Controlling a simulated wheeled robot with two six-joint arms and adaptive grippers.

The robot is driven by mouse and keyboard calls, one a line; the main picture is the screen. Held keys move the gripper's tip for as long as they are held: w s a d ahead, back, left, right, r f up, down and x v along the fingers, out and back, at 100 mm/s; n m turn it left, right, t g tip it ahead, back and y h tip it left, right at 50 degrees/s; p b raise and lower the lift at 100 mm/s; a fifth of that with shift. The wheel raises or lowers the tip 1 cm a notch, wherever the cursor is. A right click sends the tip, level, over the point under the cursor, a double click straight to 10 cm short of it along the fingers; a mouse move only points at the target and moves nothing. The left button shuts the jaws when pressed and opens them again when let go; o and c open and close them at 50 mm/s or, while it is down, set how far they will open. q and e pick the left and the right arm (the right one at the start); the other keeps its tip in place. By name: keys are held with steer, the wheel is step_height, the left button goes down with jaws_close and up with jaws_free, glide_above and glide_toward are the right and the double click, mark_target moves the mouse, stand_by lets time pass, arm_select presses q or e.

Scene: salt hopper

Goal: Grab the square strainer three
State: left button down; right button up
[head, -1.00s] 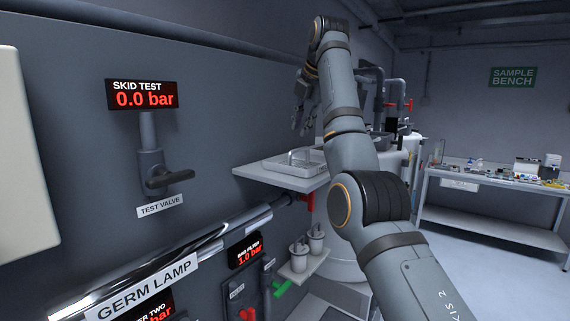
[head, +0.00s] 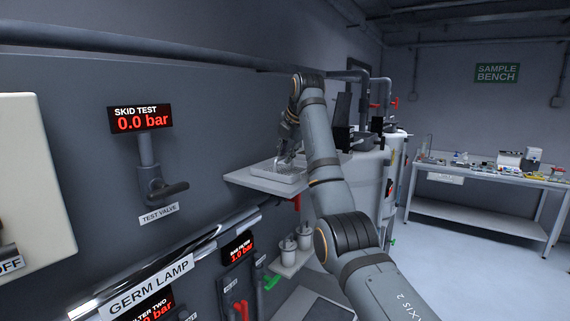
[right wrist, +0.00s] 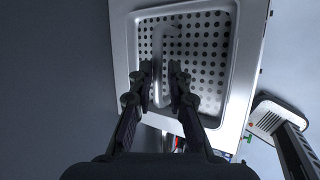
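The square strainer (head: 268,173) is a shallow metal tray with a perforated bottom on a pale wall shelf (head: 238,177). The right wrist view shows its holes and raised rim (right wrist: 243,55), with a bent bar handle (right wrist: 158,60) standing over it. My right gripper (head: 288,156) is at the strainer, pointing down. In the right wrist view its two fingers (right wrist: 162,74) are apart, one on each side of the handle. The left finger looks very near the bar; I cannot tell whether it touches. My left gripper is not in view.
The grey wall stands close to the left of the shelf. A red handle (head: 296,202) hangs under the shelf. Two small canisters (head: 296,240) stand on a lower ledge. A white tank (head: 365,180) is behind my right arm. The sample bench (head: 480,180) is far right.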

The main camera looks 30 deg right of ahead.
steer(key=shift+w+f, duration=0.35)
steer(key=shift+w, duration=0.05)
steer(key=shift+w+d+f, duration=0.1)
steer(key=shift+w, duration=0.05)
steer(key=shift+c, duration=1.5)
jaws_close()
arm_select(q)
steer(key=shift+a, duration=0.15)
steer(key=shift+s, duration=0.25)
arm_select(e)
steer(key=shift+r, duration=0.2)
